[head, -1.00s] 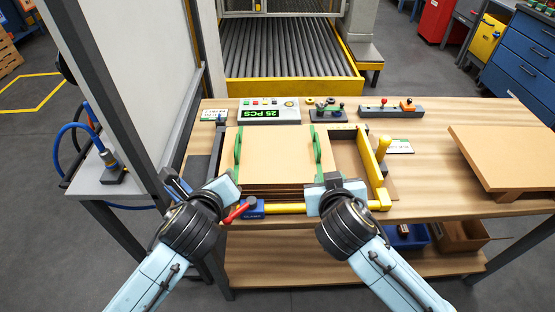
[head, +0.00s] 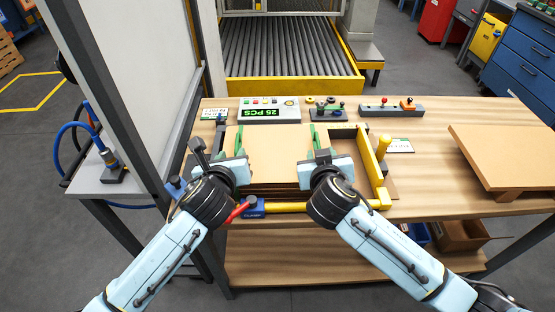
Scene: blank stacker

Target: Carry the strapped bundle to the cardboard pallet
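The strapped bundle (head: 275,155) is a stack of brown cardboard blanks in a yellow-edged frame on the bench. Two green strap loops stand on it, near its left and right sides. My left gripper (head: 209,145) is at the bundle's left side, its dark fingers apart and no object visible between them; its body partly covers the left loop. My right gripper (head: 320,150) is at the right loop and hides its lower part. Whether its fingers are closed on the loop cannot be told. The cardboard pallet (head: 510,155) is at the bench's right end, empty on top.
A counter box reading 25 PCS (head: 268,110) and small control boxes (head: 392,108) line the back edge. A yellow post (head: 383,147) and red-handled clamp (head: 240,209) edge the frame. A white panel stands left. Bench between frame and pallet is mostly clear.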

